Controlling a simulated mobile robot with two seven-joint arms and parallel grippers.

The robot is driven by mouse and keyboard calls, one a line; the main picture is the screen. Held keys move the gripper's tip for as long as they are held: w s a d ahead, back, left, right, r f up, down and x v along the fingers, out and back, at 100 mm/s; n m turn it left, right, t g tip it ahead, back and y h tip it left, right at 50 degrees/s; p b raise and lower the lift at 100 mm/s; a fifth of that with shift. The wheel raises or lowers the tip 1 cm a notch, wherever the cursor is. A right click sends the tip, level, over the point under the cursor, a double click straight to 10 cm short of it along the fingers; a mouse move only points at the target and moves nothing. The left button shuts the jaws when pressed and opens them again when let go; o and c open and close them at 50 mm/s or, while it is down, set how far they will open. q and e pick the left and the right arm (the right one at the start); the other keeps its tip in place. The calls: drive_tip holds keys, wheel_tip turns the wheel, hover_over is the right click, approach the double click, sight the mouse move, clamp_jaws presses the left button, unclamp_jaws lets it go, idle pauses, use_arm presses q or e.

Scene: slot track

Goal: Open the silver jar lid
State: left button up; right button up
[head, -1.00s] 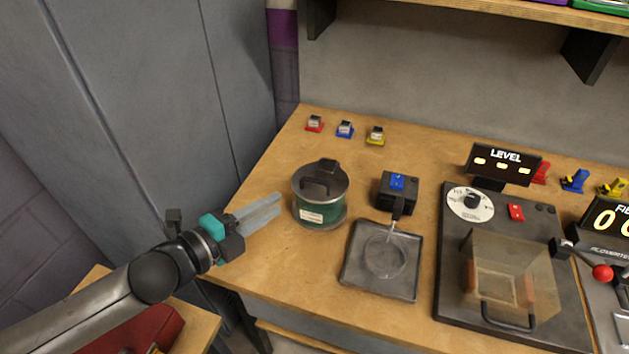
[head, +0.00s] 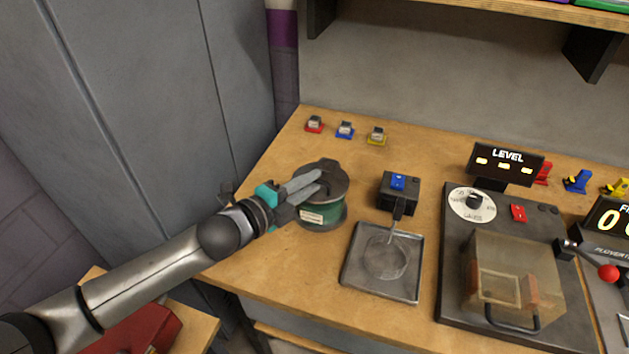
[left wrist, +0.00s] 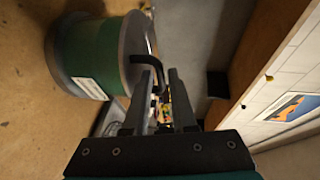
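The jar (head: 322,214) is green with a pale label and stands upright on the table; it also shows in the left wrist view (left wrist: 82,58). Its silver lid (head: 341,190) is on, with a dark bar handle (left wrist: 143,60) on top. My left gripper (head: 318,181) is open and reaches over the lid from the left. In the left wrist view the fingers (left wrist: 161,72) are apart, with the end of the handle showing between them. I cannot tell whether either finger touches it. The gripper hides part of the lid in the head view. My right gripper is not in view.
A dark tray (head: 381,284) and a small black device with a blue top (head: 398,183) stand right of the jar. A black machine with a clear box (head: 512,275) is further right. Three small coloured pieces (head: 345,130) lie behind. A wall shelf (head: 450,8) hangs above.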

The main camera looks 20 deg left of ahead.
use_arm(q)
drive_tip(key=shift+x, duration=0.95)
clamp_jaws()
idle(0.9)
